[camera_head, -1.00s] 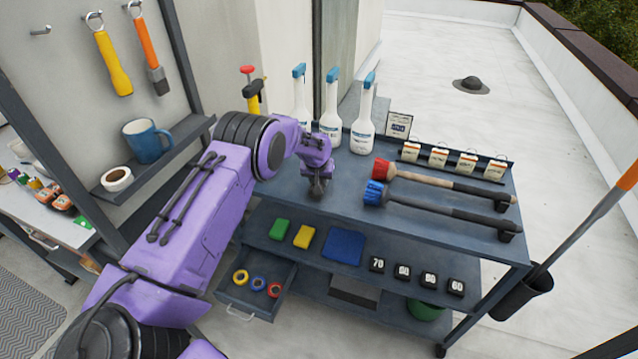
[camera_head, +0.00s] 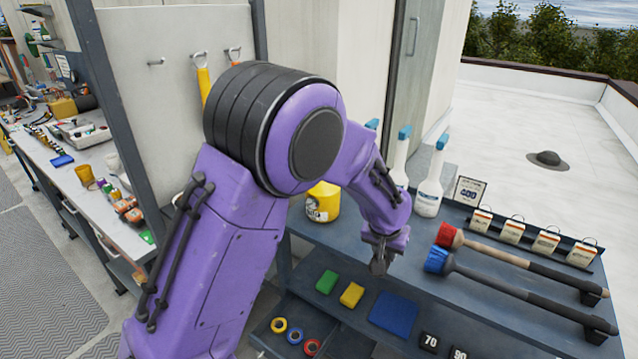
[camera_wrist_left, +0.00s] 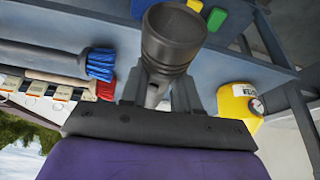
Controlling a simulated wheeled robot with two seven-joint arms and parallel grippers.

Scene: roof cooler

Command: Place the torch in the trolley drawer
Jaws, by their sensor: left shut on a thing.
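My left gripper (camera_head: 380,252) is over the left part of the trolley's top shelf. In the left wrist view it is shut on the torch (camera_wrist_left: 172,42), a dark grey cylinder with a wide round head pointing at the camera. In the head view the torch is small and hard to tell from the fingers. The trolley drawer (camera_head: 268,345) is open at the lower left, partly behind my left arm and cut by the picture's bottom edge. My right gripper is not in view.
A yellow tub (camera_head: 322,203) and white spray bottles (camera_head: 430,185) stand at the back of the trolley top. Red and blue brushes (camera_head: 437,259) lie on the right. Green and yellow sponges (camera_head: 352,295) and a blue cloth (camera_head: 394,314) lie on the shelf below.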

